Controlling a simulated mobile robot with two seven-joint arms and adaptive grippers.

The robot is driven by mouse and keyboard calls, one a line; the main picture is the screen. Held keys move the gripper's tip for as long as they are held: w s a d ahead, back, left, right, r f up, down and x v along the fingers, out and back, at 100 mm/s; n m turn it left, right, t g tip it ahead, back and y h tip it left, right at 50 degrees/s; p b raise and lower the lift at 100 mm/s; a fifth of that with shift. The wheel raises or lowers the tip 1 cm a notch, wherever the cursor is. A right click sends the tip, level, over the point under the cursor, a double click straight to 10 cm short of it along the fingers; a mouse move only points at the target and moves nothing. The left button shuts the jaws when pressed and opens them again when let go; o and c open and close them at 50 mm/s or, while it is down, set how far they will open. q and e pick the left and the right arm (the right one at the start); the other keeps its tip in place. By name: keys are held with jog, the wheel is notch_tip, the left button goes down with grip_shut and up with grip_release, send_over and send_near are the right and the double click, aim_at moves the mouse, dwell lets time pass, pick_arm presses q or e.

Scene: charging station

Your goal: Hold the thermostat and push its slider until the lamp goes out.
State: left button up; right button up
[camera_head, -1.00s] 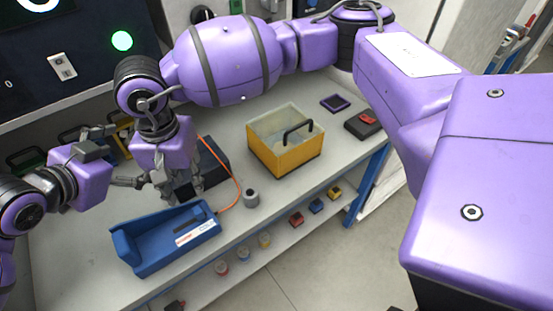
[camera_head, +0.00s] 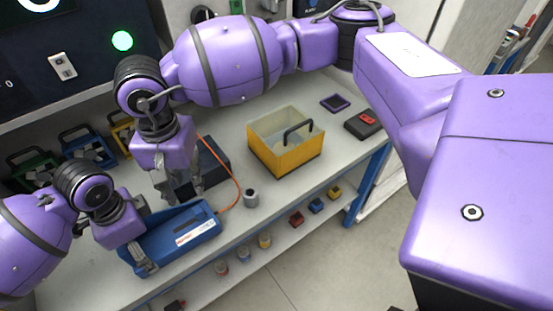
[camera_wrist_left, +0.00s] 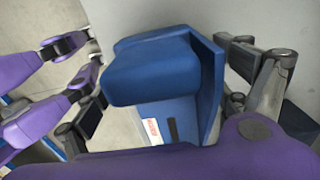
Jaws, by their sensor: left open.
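The thermostat is most likely the blue device (camera_head: 190,231) with a white and orange label and a dark slot, lying at the bench's front edge. A round green lamp (camera_head: 122,40) glows on the dark wall panel. My left gripper (camera_head: 145,262) is open at the device's left end. In the left wrist view its fingers stand on either side of the blue body (camera_wrist_left: 150,72); I cannot tell if they touch it. My right gripper (camera_head: 183,190) points down just behind the device; its fingertips are partly hidden. The slider cannot be made out clearly.
A dark box (camera_head: 212,158) stands behind my right gripper, with an orange cable (camera_head: 238,188) running from it. A grey cylinder (camera_head: 251,198) and a yellow bin (camera_head: 288,160) stand to the right. Several small parts lie on the lower shelf (camera_head: 283,242).

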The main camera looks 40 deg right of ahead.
aim_at(146, 248)
pick_arm(q)
jog(key=shift+f, duration=1.7)
